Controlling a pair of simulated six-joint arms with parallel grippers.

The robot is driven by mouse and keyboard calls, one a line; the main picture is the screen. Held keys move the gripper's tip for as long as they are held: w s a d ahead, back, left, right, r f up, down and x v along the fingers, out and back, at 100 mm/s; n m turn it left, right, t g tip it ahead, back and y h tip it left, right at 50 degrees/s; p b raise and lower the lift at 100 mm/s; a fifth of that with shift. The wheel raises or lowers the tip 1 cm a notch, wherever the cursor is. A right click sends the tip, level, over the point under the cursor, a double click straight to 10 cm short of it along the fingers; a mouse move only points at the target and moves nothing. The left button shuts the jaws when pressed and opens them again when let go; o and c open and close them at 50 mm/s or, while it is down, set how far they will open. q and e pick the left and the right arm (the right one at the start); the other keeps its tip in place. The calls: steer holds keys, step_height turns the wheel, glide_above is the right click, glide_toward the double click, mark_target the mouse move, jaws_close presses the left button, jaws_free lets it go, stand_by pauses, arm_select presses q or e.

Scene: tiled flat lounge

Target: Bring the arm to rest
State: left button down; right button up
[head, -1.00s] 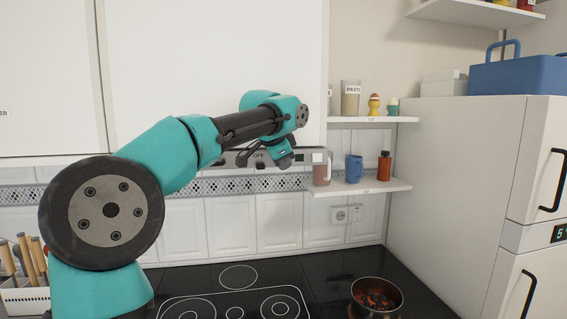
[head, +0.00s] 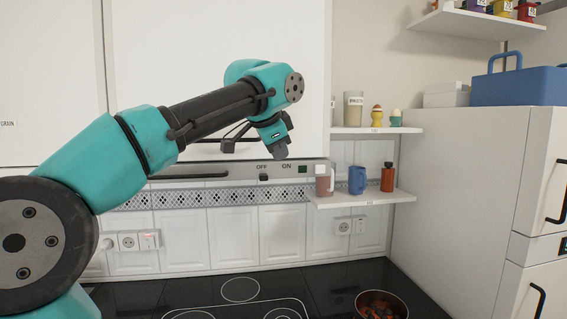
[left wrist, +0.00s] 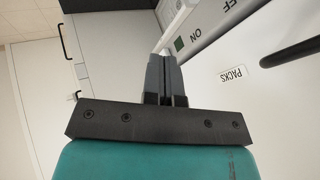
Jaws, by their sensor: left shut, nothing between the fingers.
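My left arm, teal and black, comes in from the left in the head view and bends down at the wrist. My left gripper (head: 280,151) hangs from it in front of the white cupboard, just above the hood strip with the OFF and ON marks. In the left wrist view its two grey fingers (left wrist: 166,80) lie together, shut, with nothing between them. My right gripper shows in neither view.
A hood strip (head: 225,173) runs below the white cupboard (head: 215,60). To the right, shelves hold a pink mug (head: 323,186), blue mug (head: 356,180) and orange bottle (head: 387,178). A pot (head: 381,304) stands on the black hob (head: 240,290). A white fridge (head: 470,190) stands right.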

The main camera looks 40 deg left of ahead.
arm_select(q)
steer(key=shift+s+r, duration=0.2)
steer(key=shift+r, duration=0.05)
stand_by(0.3)
